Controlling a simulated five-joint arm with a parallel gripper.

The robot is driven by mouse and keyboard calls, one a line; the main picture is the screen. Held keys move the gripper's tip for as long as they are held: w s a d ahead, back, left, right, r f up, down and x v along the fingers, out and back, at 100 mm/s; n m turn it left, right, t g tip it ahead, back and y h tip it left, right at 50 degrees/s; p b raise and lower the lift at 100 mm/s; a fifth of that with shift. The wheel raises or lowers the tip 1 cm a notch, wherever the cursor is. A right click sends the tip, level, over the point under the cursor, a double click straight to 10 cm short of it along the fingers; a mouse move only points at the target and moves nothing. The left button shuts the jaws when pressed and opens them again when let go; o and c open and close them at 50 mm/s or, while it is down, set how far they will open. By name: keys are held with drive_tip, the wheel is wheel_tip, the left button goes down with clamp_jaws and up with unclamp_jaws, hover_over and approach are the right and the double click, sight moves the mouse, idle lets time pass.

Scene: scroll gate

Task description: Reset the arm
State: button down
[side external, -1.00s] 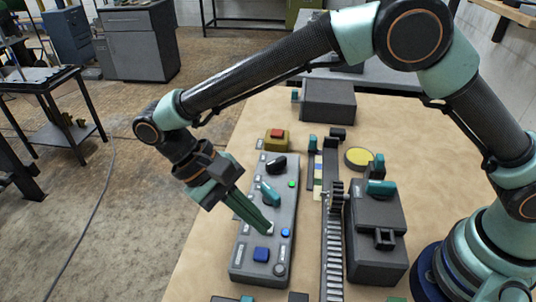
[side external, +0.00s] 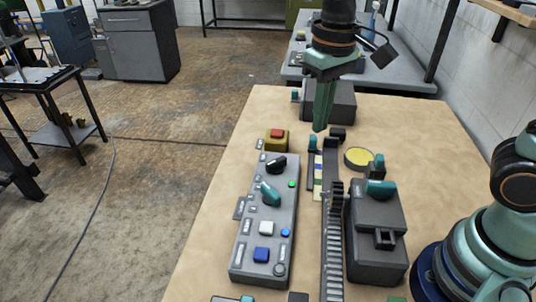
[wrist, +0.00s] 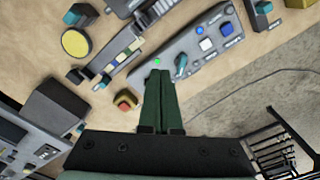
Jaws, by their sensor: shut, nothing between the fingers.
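My gripper (side external: 320,128) is shut and empty, with its green fingers together and pointing down. In the side view it hangs above the far part of the table, in front of the dark grey box (side external: 342,100). In the wrist view the closed fingers (wrist: 160,75) show above the table, by the end of the control panel. The grey control panel (side external: 247,235) carries a black knob (side external: 276,164), a teal switch (side external: 270,193), a white button (side external: 266,229), blue buttons (side external: 263,255) and a lit green light (side external: 292,184).
A red button on a yellow base (side external: 277,139) sits beyond the panel. A toothed rack (side external: 333,260) runs beside a dark housing with a teal handle (side external: 381,188). A yellow disc (side external: 359,157) lies behind. The table's left strip (side external: 210,240) is bare.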

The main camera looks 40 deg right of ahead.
drive_tip(key=s+d+r+t, duration=0.1)
drive_tip(key=s+d+t, duration=0.2)
drive_tip(key=d, duration=0.7)
drive_tip(key=shift+s+r+t, duration=0.15)
drive_tip(key=shift+r+t, duration=0.05)
drive_tip(key=shift+t, duration=0.9)
drive_tip(key=c, duration=1.5)
unclamp_jaws()
drive_tip(key=shift+c, duration=0.2)
